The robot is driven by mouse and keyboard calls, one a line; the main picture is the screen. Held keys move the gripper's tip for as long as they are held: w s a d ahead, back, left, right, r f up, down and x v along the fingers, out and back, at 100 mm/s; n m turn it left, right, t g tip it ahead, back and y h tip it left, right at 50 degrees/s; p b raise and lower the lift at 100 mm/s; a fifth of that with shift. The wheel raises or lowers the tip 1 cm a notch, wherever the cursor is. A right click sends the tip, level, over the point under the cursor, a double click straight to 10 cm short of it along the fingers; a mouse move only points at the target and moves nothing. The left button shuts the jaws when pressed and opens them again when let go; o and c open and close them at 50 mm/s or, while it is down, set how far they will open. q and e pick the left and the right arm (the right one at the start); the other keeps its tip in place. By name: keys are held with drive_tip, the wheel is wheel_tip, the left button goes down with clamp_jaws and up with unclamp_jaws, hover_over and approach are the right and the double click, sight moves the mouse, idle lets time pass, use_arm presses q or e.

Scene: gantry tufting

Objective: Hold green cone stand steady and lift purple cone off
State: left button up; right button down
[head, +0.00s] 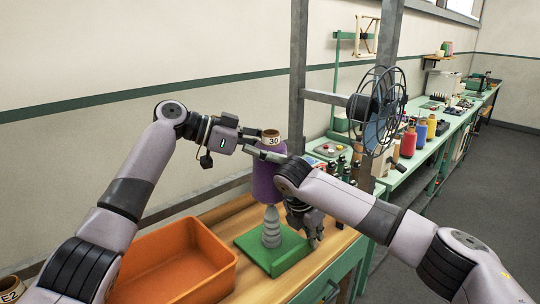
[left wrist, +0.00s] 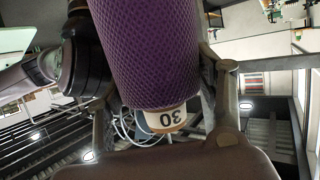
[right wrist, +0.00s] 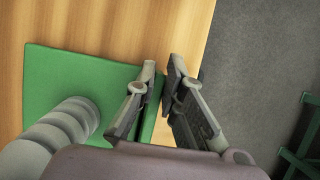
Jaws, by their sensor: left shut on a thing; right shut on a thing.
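The purple cone (head: 266,183), with a tan top marked 30, is upright above the ribbed grey post (head: 271,230) of the green stand (head: 252,247). Most of the post shows below it; I cannot tell whether its tip is inside the cone. My left gripper (head: 264,151) is shut around the cone's upper part. The cone (left wrist: 155,50) fills the space between the fingers in the left wrist view. My right gripper (head: 314,240) points down, shut on the right edge of the stand's base. The base (right wrist: 60,75) also shows in the right wrist view.
An orange bin (head: 175,262) stands left of the stand on the wooden bench top (head: 215,212). A wire-spoked wheel (head: 378,108) and grey frame posts (head: 297,75) rise behind. Red, blue and yellow cones stand on the far green bench (head: 400,172).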

drive_tip(key=shift+f, duration=0.15)
drive_tip(key=c, duration=1.6)
unclamp_jaws()
drive_tip(key=shift+a, duration=0.1)
